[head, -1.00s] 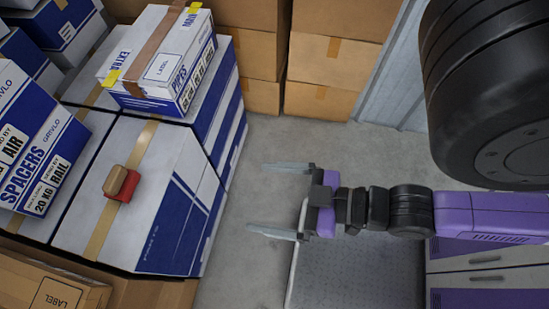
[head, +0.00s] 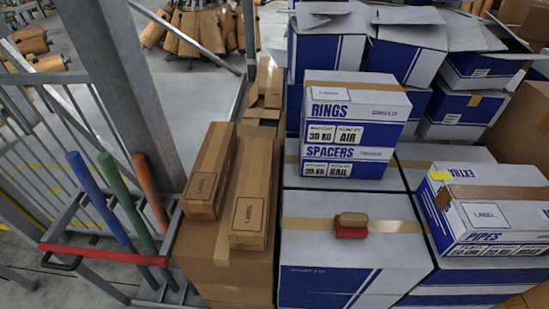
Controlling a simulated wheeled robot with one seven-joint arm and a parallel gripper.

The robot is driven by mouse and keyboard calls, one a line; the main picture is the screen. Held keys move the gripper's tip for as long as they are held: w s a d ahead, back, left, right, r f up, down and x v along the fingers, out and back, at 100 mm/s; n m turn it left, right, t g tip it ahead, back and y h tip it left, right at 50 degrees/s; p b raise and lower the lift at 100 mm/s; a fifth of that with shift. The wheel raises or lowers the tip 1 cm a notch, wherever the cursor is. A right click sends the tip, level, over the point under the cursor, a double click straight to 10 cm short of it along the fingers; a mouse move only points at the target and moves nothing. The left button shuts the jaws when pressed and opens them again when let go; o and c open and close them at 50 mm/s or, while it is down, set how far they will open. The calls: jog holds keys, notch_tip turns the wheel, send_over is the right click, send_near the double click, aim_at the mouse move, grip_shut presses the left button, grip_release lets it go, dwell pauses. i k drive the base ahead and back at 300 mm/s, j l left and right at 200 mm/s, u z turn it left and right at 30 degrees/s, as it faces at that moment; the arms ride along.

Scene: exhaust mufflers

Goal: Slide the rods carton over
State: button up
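No carton with the word RODS is readable in the head view. Two long brown cartons, a left one (head: 209,172) and a right one (head: 252,198), lie side by side on a big brown box (head: 205,262), each with a label whose text is too small to read. A white and blue carton marked PIPES (head: 487,212) lies at the right. A RINGS carton (head: 354,100) stands on a SPACERS carton (head: 343,160). My gripper is not in view now.
A small red block with a tan top (head: 351,226) sits on a large white and blue carton (head: 350,262). A cart with a red bar (head: 103,255) holds blue, green and orange rods beside a grey post (head: 140,90). Open cartons (head: 407,45) stand behind.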

aim_at(201, 198)
jog(key=i+j, duration=0.1)
jog(key=j, duration=0.3)
jog(key=i+j, duration=0.15)
jog(key=j, duration=0.2)
jog(key=i+j, duration=0.1)
jog(key=j, duration=0.3)
jog(key=i+j, duration=0.1)
jog(key=j, duration=0.25)
jog(key=i+j, duration=0.15)
jog(key=j, duration=0.25)
jog(key=i+j, duration=0.1)
jog(key=j, duration=0.25)
